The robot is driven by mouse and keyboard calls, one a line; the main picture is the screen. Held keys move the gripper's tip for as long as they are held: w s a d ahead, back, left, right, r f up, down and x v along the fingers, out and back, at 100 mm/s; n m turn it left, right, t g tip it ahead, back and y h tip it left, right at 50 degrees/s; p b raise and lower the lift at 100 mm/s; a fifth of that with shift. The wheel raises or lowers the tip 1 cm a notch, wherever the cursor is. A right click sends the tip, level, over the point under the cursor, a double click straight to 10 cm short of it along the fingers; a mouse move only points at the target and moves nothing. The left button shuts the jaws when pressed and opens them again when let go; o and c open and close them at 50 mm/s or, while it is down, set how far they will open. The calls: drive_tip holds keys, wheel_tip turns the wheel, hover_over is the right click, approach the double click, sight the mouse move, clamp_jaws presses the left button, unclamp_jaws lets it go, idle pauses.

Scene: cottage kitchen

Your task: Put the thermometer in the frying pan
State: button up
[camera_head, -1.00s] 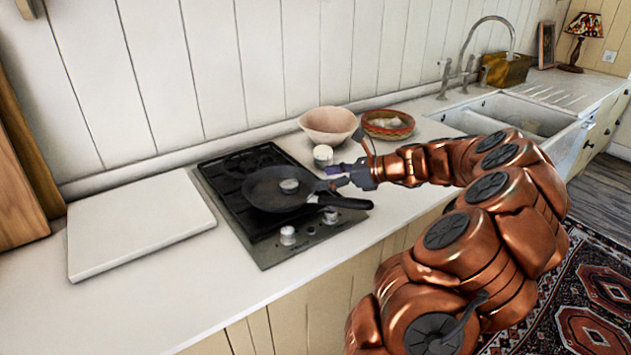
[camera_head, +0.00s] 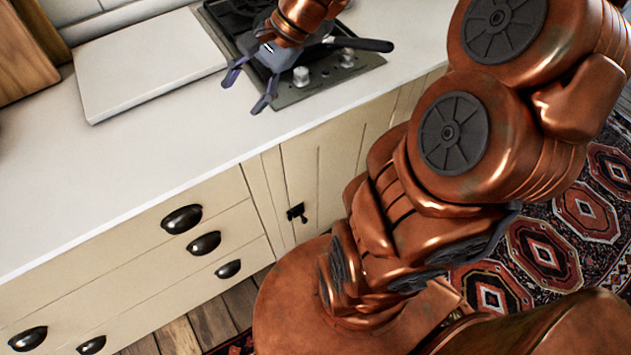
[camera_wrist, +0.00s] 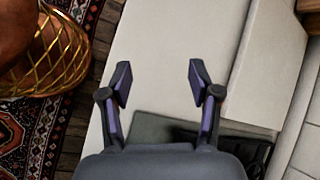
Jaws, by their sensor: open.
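The black frying pan is on the hob (camera_head: 318,84) at the top of the head view. Its handle (camera_head: 362,45) points right; its bowl is mostly hidden behind my gripper and wrist. I cannot make out the thermometer in either current view. A small round pale thing showed inside the pan a second ago, but I cannot tell what it is. My gripper (camera_head: 247,92) is open and empty above the hob's front left edge, left of the pan handle. In the wrist view my gripper (camera_wrist: 159,80) has nothing between its spread fingers.
A white board (camera_head: 150,65) lies on the counter left of the hob; it also shows in the wrist view (camera_wrist: 270,60). The front counter (camera_head: 110,165) is bare. Drawers with dark handles (camera_head: 181,219) are below.

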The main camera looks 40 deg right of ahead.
drive_tip(key=s+a+f+n+g+h, duration=0.1)
drive_tip(key=s+a+n+h, duration=0.15)
drive_tip(key=s, duration=0.25)
drive_tip(key=s+a+f+n+g+h, duration=0.1)
drive_tip(key=s+a+f+n+g, duration=0.1)
drive_tip(key=s+n, duration=0.25)
drive_tip(key=s+d+f+n+h, duration=0.1)
drive_tip(key=s+n+h, duration=0.1)
drive_tip(key=s, duration=0.4)
drive_tip(key=s+d+f+n+g+h, duration=0.1)
drive_tip(key=s+d+n+h, duration=0.1)
drive_tip(key=s+n, duration=0.2)
drive_tip(key=shift+s+d+f, duration=0.15)
drive_tip(key=shift+s+f, duration=0.05)
drive_tip(key=shift+s, duration=1.05)
